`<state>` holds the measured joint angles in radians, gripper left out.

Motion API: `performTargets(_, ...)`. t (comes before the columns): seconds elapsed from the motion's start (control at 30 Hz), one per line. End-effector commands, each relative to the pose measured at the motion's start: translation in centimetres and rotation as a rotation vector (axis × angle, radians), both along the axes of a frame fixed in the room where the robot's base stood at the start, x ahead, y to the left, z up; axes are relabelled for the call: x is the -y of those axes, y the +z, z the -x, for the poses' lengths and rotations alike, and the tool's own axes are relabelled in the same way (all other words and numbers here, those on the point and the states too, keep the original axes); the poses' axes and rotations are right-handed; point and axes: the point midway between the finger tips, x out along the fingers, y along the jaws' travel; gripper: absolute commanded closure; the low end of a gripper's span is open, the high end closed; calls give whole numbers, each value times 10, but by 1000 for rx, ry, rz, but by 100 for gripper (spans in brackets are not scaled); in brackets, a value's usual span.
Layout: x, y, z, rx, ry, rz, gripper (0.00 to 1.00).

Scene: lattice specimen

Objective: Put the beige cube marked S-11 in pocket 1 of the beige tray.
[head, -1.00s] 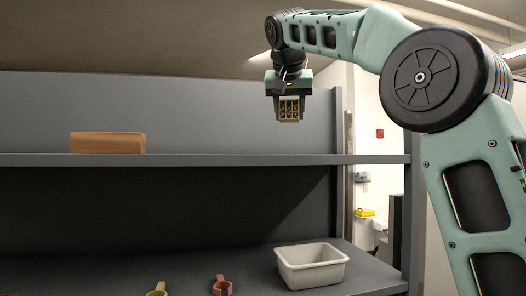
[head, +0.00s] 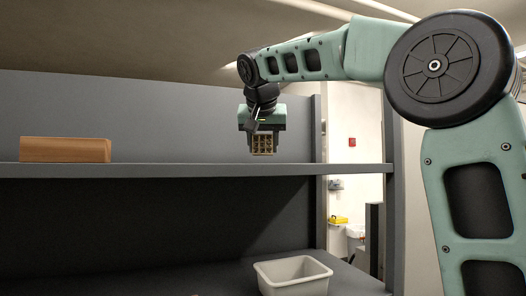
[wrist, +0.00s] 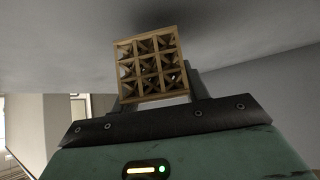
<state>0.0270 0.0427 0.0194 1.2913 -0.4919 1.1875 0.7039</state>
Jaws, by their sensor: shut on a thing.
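My gripper (head: 263,150) points down and is shut on a tan lattice cube (head: 263,144), whose open grid face shows. The same lattice cube (wrist: 152,64) shows in the wrist view, between the fingers and slightly tilted. I cannot read any S-11 mark on it. In the head view the cube appears just above the line of the upper shelf's front edge, near its right end; its distance from the shelf is unclear. I see no tray with pockets in either view.
An orange-brown block (head: 66,149) lies on the upper shelf (head: 150,170) at the left; the rest of that shelf looks clear. An off-white bin (head: 293,270) stands on the lower shelf. A grey upright (head: 389,200) stands right of the shelves.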

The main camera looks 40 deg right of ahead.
Motion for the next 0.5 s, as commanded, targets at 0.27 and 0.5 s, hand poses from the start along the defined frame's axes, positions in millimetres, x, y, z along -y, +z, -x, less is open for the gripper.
performTargets(0.27, 0, -19, 0, 0, 1, 1, 77)
performTargets(0.5, 0, -21, 0, 0, 1, 1, 77)
